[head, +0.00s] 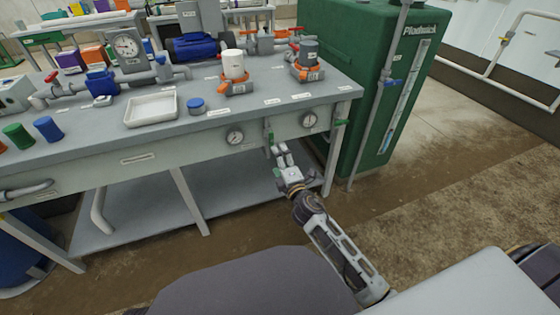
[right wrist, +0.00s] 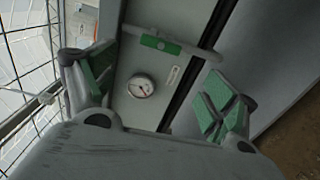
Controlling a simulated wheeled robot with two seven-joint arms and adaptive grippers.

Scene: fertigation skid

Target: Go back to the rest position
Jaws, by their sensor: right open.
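My right gripper (head: 281,152) is in front of the bench's front panel, below its top edge. In the right wrist view the gripper (right wrist: 148,85) has its two green-padded fingers spread wide with nothing held between them. My left gripper is out of view.
The grey bench (head: 95,150) carries a white tray (head: 151,109), a blue cap (head: 195,105), a white cup (head: 233,65) and valves. A tall green tank (head: 345,45) stands right of the bench. The floor (head: 440,170) at right is clear.

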